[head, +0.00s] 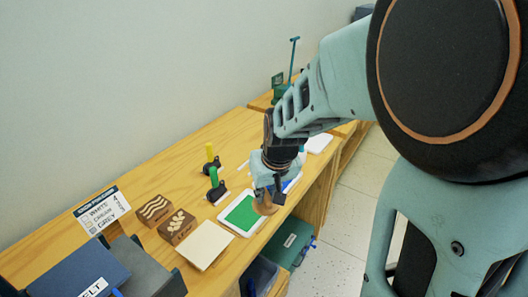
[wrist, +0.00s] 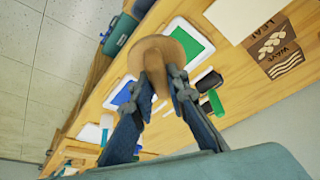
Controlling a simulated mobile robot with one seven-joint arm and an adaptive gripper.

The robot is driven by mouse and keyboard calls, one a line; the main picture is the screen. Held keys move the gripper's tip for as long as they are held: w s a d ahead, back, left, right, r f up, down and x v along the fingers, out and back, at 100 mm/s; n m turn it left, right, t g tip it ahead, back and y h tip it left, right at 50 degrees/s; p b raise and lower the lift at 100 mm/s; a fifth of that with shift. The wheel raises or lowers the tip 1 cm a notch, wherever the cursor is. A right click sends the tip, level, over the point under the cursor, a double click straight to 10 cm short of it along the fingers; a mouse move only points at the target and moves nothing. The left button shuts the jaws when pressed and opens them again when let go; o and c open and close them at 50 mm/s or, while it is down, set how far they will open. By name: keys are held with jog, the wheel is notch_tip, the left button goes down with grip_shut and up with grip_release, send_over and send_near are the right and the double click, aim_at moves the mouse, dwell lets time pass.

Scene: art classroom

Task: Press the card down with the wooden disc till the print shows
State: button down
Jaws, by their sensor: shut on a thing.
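My gripper (head: 266,186) is shut on the wooden disc (head: 264,204), over the right edge of the tray with the green pad. In the wrist view my fingers (wrist: 160,82) close on the disc's handle, and the round disc (wrist: 158,50) hides part of that tray. A cream card (head: 204,245) lies flat on the bench, left of the disc and apart from it; the wrist view shows it in part (wrist: 244,16). Two wooden blocks, one with waves (head: 153,209) and one with a leaf (head: 177,226), sit beyond the card. No print shows on the card.
The white tray with a green pad (head: 241,213) lies between disc and card. A blue pad (wrist: 123,92) is on the other side. Green-handled (head: 215,187) and yellow-handled (head: 210,158) tools stand behind. A label sign (head: 103,211) and dark blue box (head: 80,272) are at left.

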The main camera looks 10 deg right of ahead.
jog(key=s+a+f+n+g+y+b, duration=0.15)
jog(key=a+n, duration=0.25)
jog(key=a, duration=0.5)
jog(key=s+a+f+n+y+p, duration=0.1)
jog(key=a+f+n, duration=0.15)
jog(key=a, duration=0.55)
jog(key=shift+n, duration=0.35)
jog(key=shift+w+f+b, duration=0.15)
jog(key=shift+f+b, duration=1)
jog(key=shift+f, duration=0.1)
jog(key=shift+w+f+b, duration=0.1)
jog(key=shift+f+b, duration=1.05)
jog(key=shift+f, duration=0.1)
jog(key=shift+f+b, duration=0.5)
jog(key=shift+s+f+b, duration=0.15)
jog(key=shift+f+b, duration=0.05)
jog(key=shift+b, duration=0.1)
jog(key=shift+r, duration=0.15)
notch_tip(320, 180, up, 7)
jog(key=p, duration=0.4)
jog(key=shift+p, duration=0.3)
